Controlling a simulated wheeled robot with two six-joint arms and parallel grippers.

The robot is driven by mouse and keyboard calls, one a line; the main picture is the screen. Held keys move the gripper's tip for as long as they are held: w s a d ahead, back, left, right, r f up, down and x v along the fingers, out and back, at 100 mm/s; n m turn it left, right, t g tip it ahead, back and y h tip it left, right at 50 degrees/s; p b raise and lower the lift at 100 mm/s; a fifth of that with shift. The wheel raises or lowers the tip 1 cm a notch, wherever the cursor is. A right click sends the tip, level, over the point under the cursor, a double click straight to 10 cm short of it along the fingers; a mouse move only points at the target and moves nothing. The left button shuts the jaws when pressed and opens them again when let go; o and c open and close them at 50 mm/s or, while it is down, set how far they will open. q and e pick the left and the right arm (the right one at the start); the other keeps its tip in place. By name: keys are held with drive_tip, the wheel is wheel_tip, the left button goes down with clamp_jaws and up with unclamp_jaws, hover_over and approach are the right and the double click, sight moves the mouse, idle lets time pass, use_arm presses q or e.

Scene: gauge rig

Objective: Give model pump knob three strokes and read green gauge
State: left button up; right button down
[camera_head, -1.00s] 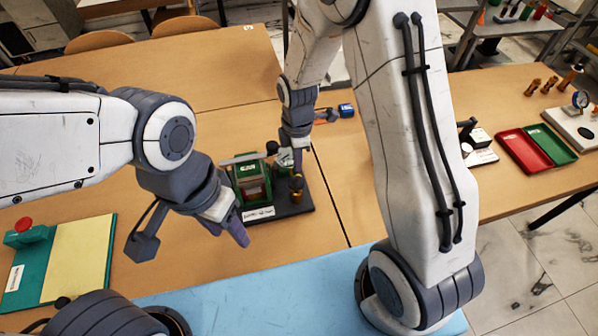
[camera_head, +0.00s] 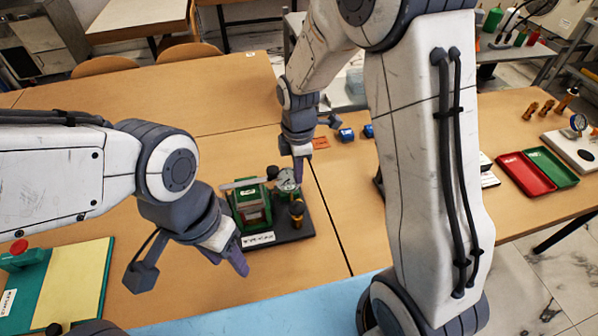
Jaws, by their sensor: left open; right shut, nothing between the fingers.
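The model pump stands on a black base (camera_head: 292,228) with a white label, in the middle of the table. It has a green housing (camera_head: 250,208) with a light bar across its top. A round gauge (camera_head: 287,182) sits at the back right of the base; its reading is too small to tell. My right gripper (camera_head: 298,176) is shut and empty, pointing down above and behind the knob, partly covering the gauge. My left gripper (camera_head: 238,262) is open and empty, in front of the housing.
A green and yellow board (camera_head: 75,280) with a red button lies at the left. Red (camera_head: 524,174) and green (camera_head: 552,166) trays lie at the right. A small blue block (camera_head: 345,135) is behind the pump. A blue mat (camera_head: 270,312) lies along the front edge.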

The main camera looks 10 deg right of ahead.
drive_tip(key=s+a+r+m, duration=0.2)
drive_tip(key=s+r+m, duration=0.1)
drive_tip(key=s, duration=0.4)
drive_tip(key=s+a+r+m, duration=0.2)
drive_tip(key=s+r+m, duration=0.2)
drive_tip(key=s, duration=0.4)
drive_tip(key=s+a+r+m+y, duration=0.1)
drive_tip(key=s+a+r+m, duration=0.2)
drive_tip(key=s, duration=0.4)
drive_tip(key=shift+s+r+m, duration=0.15)
drive_tip(key=shift+s+m, duration=0.1)
drive_tip(key=shift+m, duration=0.15)
